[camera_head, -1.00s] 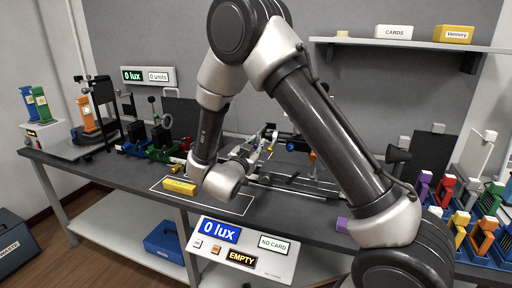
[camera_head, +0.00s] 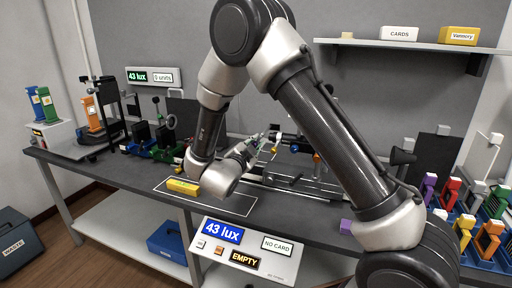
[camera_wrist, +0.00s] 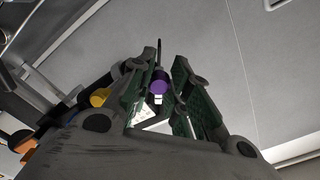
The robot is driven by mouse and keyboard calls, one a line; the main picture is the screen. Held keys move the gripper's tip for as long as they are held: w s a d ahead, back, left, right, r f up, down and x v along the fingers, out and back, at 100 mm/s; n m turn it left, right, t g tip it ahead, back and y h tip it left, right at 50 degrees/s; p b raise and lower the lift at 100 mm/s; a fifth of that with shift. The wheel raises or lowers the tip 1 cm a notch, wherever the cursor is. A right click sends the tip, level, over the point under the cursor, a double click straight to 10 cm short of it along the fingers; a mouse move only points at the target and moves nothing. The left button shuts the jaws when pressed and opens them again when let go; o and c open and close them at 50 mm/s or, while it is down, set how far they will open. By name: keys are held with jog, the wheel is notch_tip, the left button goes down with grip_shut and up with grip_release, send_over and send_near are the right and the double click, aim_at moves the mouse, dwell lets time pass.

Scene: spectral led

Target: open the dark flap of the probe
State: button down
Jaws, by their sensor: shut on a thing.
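In the wrist view my gripper (camera_wrist: 160,62) has its two green-padded fingers on either side of a purple round knob (camera_wrist: 158,82). A thin dark piece (camera_wrist: 159,48), seen edge-on, rises just beyond the knob and looks like the flap. The fingers are shut on this knob-and-flap piece. In the head view my gripper (camera_head: 262,143) is over the middle of the bench at the rail. The probe's body and the flap are too small and too covered by my arm to make out there.
The front console (camera_head: 243,247) reads 43 lux, NO CARD and EMPTY. The wall display (camera_head: 150,77) reads 43 lux. A yellow block (camera_head: 183,187) lies in a white outline left of my gripper. Coloured holders (camera_head: 484,225) crowd the right; green and blue mounts stand left.

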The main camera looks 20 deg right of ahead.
jog(key=m, duration=0.3)
jog(key=r+m, duration=0.1)
jog(key=m, duration=0.1)
jog(key=shift+w+a+m, duration=0.2)
jog(key=shift+a+m, duration=0.1)
jog(key=m, duration=0.1)
jog(key=r+m, duration=0.1)
jog(key=m, duration=0.3)
jog(key=shift+w+a+r, duration=0.15)
jog(key=shift+a+r, duration=0.05)
jog(key=shift+r, duration=0.05)
jog(key=shift+m, duration=0.4)
jog(key=c, duration=1.6)
grip_release()
jog(key=shift+r, duration=0.15)
jog(key=v, duration=1.2)
